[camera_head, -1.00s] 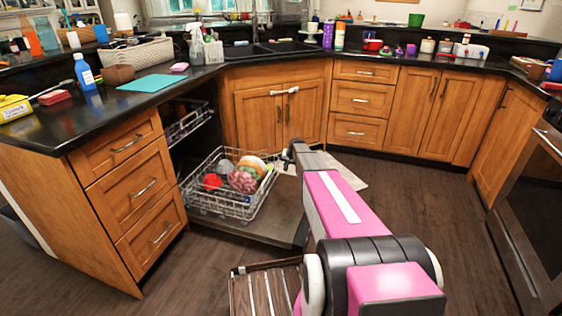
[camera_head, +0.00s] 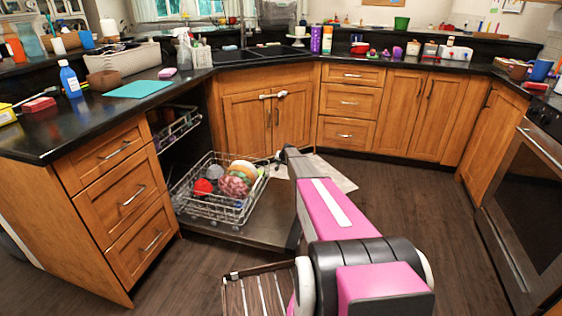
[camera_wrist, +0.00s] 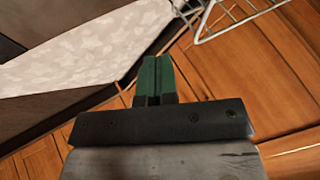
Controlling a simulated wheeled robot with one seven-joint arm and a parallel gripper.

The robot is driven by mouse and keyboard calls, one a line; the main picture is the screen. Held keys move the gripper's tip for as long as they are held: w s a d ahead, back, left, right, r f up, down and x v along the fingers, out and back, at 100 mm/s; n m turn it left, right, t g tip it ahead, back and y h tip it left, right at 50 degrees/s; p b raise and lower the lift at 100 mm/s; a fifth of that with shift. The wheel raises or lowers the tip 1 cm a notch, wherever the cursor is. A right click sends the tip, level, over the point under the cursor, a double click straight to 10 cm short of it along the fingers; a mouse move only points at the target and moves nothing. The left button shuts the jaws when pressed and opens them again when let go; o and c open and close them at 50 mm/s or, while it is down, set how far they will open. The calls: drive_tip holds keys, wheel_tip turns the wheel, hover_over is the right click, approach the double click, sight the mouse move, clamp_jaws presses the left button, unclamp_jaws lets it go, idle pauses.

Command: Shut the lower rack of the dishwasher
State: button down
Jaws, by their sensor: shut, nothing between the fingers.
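The lower rack (camera_head: 205,208) is a grey wire basket, pulled out of the dishwasher over its lowered door (camera_head: 262,232). It holds a red item (camera_head: 203,187), a patterned bowl (camera_head: 233,184) and other dishes. My arm reaches forward, its far end beside the rack's far right corner; my gripper tip is hard to make out in the head view. In the wrist view, my gripper (camera_wrist: 154,72) has its green fingers together and empty. White rack wires (camera_wrist: 225,22) show at upper right there, apart from the fingers.
The upper rack (camera_head: 176,128) is also partly out, above the lower one. Drawers (camera_head: 128,190) stand left of the dishwasher, the sink cabinet (camera_head: 262,120) behind it. A pale mat (camera_head: 325,172) lies on the floor right of the door. Open floor (camera_head: 400,200) lies right.

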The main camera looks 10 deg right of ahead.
sight(269, 166)
drive_tip(key=shift+w+a+f, duration=0.4)
drive_tip(key=shift+w+a, duration=0.25)
drive_tip(key=shift+a, duration=0.05)
drive_tip(key=shift+w+a+f, duration=0.45)
drive_tip(key=shift+w+a, duration=0.15)
drive_tip(key=shift+a, duration=0.05)
drive_tip(key=shift+w+a+f, duration=0.4)
drive_tip(key=shift+w+a, duration=0.25)
drive_tip(key=shift+a, duration=0.05)
drive_tip(key=shift+a, duration=0.1)
